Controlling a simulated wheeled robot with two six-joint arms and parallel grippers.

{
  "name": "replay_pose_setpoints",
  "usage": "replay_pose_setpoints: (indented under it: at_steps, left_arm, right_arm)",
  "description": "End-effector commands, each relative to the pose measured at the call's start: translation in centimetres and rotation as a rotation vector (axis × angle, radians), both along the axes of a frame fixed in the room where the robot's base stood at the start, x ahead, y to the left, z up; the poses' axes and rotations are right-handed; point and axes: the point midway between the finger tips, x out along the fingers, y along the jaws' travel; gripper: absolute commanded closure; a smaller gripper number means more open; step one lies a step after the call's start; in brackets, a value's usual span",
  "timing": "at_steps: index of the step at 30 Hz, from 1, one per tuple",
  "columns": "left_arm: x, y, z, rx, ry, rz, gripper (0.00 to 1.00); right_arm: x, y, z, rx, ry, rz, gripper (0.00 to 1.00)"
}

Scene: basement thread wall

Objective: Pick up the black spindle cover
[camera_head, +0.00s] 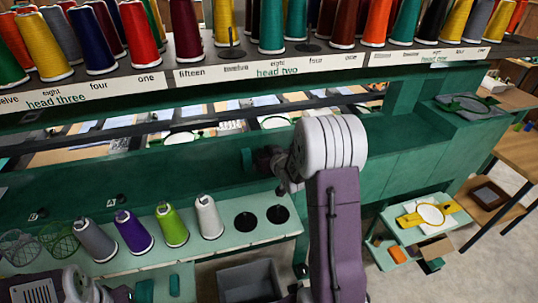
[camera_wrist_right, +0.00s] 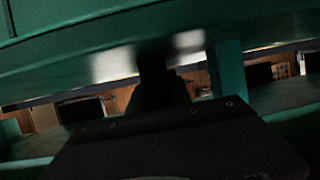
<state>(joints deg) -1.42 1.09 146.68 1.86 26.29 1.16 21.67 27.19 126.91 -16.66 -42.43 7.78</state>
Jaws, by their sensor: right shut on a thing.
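My right gripper (camera_head: 253,159) is beside the green machine front in the head view, pointing left above the lower shelf. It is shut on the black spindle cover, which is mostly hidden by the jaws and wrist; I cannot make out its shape. In the right wrist view, a dark silhouette (camera_wrist_right: 152,78) stands in the middle, too shaded to separate jaws from cover. My left gripper (camera_head: 159,288) is low at the left, its two green fingers apart and nothing seen between them.
The lower shelf (camera_head: 235,240) holds grey, purple, lime and white cones (camera_head: 208,217), then two black discs (camera_head: 261,218). An upper rack (camera_head: 268,70) carries several coloured cones. A grey bin (camera_head: 250,282) stands below. A small side table (camera_head: 440,195) holds a yellow hoop frame at right.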

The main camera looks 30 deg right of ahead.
Motion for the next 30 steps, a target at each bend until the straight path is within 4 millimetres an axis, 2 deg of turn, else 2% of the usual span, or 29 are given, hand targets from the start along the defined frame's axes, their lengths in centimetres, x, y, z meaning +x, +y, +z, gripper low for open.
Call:
replay_pose_setpoints:
  at_steps: [5,11,24,30]
  left_arm:
    - [0.0,0.0,0.1,0.000,0.000,0.000,0.64]
    - [0.0,0.0,0.5,0.000,0.000,0.000,0.64]
    - [0.0,0.0,3.3,0.000,0.000,0.000,0.64]
    - [0.0,0.0,3.8,0.000,0.000,0.000,0.64]
  right_arm:
    - [0.0,0.0,0.7,-0.001,-0.001,0.000,1.00]
    - [0.0,0.0,4.2,-0.002,-0.006,0.000,1.00]
    - [-8.1,-5.6,10.2,0.000,0.000,-0.006,1.00]
    - [-9.6,-6.5,11.0,0.000,0.001,-0.002,1.00]
